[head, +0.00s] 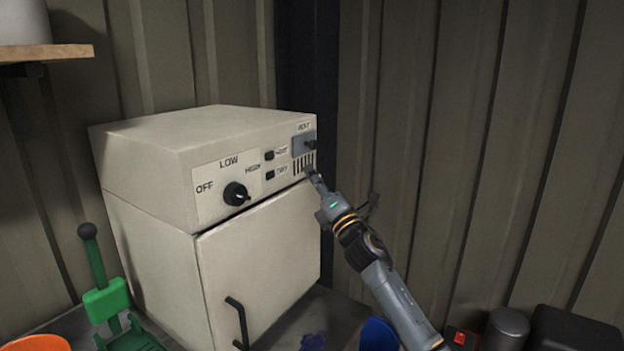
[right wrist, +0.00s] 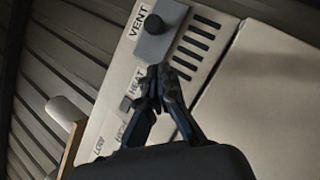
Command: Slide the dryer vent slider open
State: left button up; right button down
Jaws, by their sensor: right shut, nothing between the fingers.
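The white dryer (head: 150,190) has a VENT label at the top right of its front panel. Below the label is the grey vent slider (head: 303,146) with a dark knob; it also shows in the right wrist view (right wrist: 150,46). Several dark vent slots (head: 303,163) are uncovered just below the slider. My left gripper is out of view.
The dryer door has a black handle (head: 238,322). A green tool (head: 107,298) stands at left. A corrugated wall (head: 480,150) is close behind and right.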

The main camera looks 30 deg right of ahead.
pick_arm(q)
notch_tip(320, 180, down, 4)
jog(key=b, duration=0.3)
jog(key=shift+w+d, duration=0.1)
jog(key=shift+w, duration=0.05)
pick_arm(e)
jog(key=v, duration=0.9)
jog(key=shift+s+d, duration=0.2)
jog(key=shift+a, duration=0.1)
